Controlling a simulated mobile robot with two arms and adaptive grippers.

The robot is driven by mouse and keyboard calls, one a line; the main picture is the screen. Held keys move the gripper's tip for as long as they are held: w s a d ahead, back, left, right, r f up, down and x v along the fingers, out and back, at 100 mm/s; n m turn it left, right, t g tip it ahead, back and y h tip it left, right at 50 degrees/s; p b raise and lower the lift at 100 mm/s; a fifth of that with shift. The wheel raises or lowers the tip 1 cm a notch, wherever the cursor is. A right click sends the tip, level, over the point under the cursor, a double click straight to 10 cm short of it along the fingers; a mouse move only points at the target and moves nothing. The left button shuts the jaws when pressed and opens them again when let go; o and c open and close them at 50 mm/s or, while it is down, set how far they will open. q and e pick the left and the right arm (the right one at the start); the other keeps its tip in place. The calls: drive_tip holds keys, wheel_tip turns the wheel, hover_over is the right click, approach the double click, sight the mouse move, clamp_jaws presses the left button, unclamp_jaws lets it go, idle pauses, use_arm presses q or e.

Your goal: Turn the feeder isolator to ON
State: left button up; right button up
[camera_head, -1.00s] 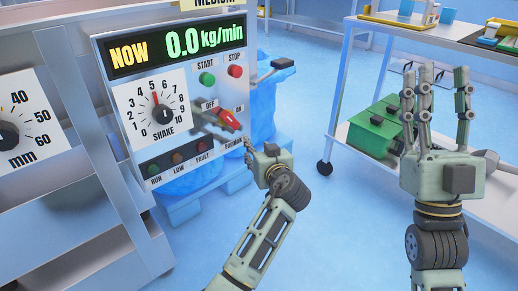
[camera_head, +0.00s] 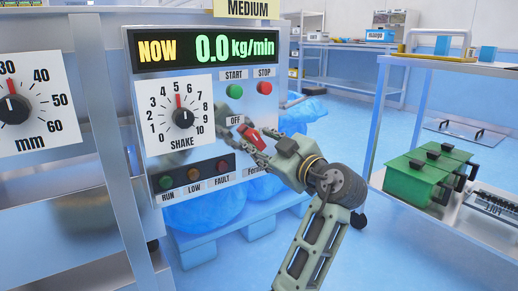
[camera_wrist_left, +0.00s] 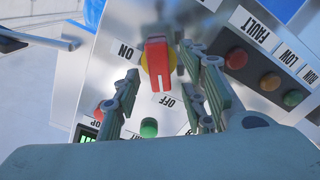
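The feeder isolator is a red handle (camera_head: 252,137) low on the right of the control panel (camera_head: 216,63). In the left wrist view the red handle (camera_wrist_left: 161,65) sits on a yellow disc, its long end lying toward the OFF label (camera_wrist_left: 167,101); the ON label (camera_wrist_left: 125,51) is to its left. My left gripper (camera_head: 256,139) is at the handle, partly covering it and the ON label in the head view. In the left wrist view its fingers (camera_wrist_left: 157,75) stand apart on both sides of the handle, with visible gaps. My right gripper is out of view.
Green START (camera_head: 234,91) and red STOP (camera_head: 265,88) buttons sit just above the isolator. The SHAKE dial (camera_head: 183,118) is to its left, indicator lamps (camera_head: 193,173) below. A shelf cart (camera_head: 470,225) with green boxes (camera_head: 432,170) stands at right. Open floor lies between.

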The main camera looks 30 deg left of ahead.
use_arm(q)
drive_tip(key=shift+b+x, duration=0.3)
drive_tip(key=shift+x, duration=0.9)
clamp_jaws()
